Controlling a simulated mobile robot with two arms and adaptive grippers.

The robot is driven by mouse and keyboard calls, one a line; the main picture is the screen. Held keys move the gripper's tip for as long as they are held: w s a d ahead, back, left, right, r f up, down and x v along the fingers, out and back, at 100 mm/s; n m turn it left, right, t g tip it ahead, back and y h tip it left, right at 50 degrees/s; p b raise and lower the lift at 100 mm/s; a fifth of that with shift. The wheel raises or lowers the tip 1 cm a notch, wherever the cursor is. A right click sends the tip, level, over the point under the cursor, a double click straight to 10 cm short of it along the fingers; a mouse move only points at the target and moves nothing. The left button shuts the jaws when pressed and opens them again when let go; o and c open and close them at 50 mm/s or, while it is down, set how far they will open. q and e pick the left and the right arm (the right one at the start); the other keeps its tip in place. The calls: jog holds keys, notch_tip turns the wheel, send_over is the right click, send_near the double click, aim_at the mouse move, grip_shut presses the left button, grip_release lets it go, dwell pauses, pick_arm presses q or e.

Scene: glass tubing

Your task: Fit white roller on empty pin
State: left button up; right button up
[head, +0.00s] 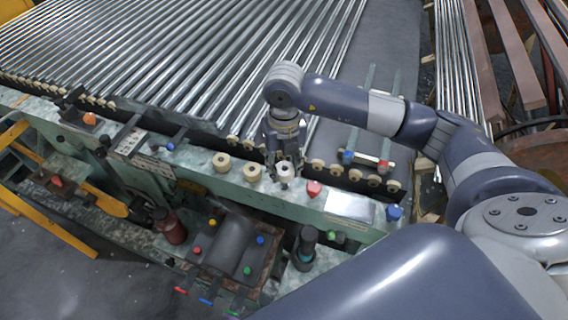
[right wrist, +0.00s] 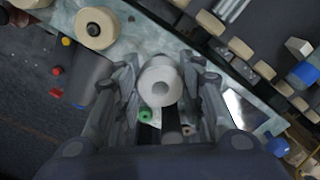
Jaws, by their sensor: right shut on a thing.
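The white roller (head: 286,169) is between the fingers of my right gripper (head: 284,164), above the green ledge of the machine. In the right wrist view, the white roller (right wrist: 160,84) shows its round end and centre hole, with the fingers (right wrist: 158,95) closed on both sides. Two cream rollers, one (head: 221,162) and another (head: 252,173), stand on the ledge to the left of it. I cannot make out the empty pin; the roller and fingers may hide it. I cannot tell whether the roller touches the ledge. My left gripper is not in view.
A red button (head: 314,188) is close to the right of the gripper, with a pale plate (head: 349,206) and a blue button (head: 394,212) further right. Glass tubes (head: 200,60) lie on the bed behind. Small rollers (head: 354,175) line the bed's edge.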

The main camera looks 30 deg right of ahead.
jog(key=shift+f+b, duration=0.95)
jog(key=shift+f, duration=0.2)
jog(key=o, duration=1.1)
jog(key=shift+r, duration=0.25)
notch_tip(320, 180, up, 12)
jog(key=shift+f, duration=0.25)
